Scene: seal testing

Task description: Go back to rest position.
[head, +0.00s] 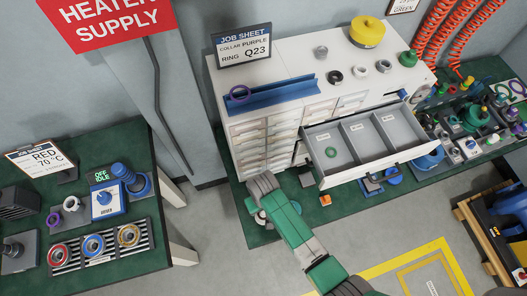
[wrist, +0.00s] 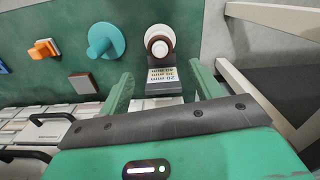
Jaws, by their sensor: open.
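My gripper (wrist: 163,88) is open in the wrist view, with two green fingers apart and nothing held between them. Just beyond the fingertips stands a dark block (wrist: 165,82) with a label of minute markings and a white and brown round part on top. I cannot tell from this view how far it is from the fingers. In the head view my green and grey arm reaches up from the bottom to the front left of the drawer cabinet (head: 282,68). The fingertips are hidden there behind my own wrist.
An open drawer (head: 385,169) juts out right of my arm, a green ring (head: 331,152) in its left compartment. A teal disc (wrist: 106,41) and an orange part (wrist: 43,49) lie on the green mat. The left bench (head: 140,235) holds several rings. Floor is clear between.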

